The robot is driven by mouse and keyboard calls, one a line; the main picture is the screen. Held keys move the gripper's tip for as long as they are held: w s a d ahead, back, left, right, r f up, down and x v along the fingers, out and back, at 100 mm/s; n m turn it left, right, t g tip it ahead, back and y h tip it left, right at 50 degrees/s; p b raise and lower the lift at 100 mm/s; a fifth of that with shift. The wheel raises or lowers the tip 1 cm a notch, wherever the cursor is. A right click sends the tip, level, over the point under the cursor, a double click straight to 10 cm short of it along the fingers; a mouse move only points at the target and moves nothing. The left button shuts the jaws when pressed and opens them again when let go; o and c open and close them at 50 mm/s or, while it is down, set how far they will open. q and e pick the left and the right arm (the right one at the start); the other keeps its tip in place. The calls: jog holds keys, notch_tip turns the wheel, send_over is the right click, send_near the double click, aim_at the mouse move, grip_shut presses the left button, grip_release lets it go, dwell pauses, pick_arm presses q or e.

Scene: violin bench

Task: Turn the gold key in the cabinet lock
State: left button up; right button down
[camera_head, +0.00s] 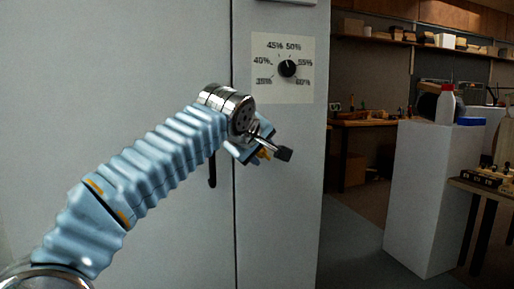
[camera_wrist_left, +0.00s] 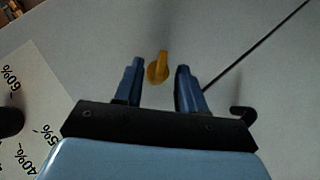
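The gold key (camera_wrist_left: 158,68) sticks out from the pale grey cabinet front in the left wrist view. A small gold part of it (camera_head: 264,154) shows beside my gripper in the head view. My left gripper (camera_wrist_left: 160,72) is open, with its two blue fingers on either side of the key and a visible gap to each. How deep the key sits between the fingers is hard to tell. In the head view my left gripper (camera_head: 266,149) is close to the cabinet door (camera_head: 275,215). The lock itself is hidden. My right gripper is in neither view.
A dial plate (camera_head: 283,68) with a black knob and percent marks is above the gripper. A dark door handle (camera_head: 212,168) hangs just left of the door seam. A white pedestal (camera_head: 430,190) with a bottle stands to the right, beyond open floor.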

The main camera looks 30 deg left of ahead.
pick_arm(q)
grip_shut()
jog(key=c, duration=0.6)
grip_release()
grip_shut()
jog(key=shift+s+f+n+t+h+b, duration=0.1)
jog(key=shift+f+n+t+h+b, duration=0.3)
jog(key=shift+b, duration=1.05)
jog(key=shift+s+a+f+n+t+b, duration=0.15)
jog(key=shift+n+t+b, duration=0.75)
jog(key=shift+b, duration=1.85)
jog(key=shift+t+h+b, duration=0.3)
jog(key=shift+t+b, duration=0.05)
jog(key=shift+t, duration=0.15)
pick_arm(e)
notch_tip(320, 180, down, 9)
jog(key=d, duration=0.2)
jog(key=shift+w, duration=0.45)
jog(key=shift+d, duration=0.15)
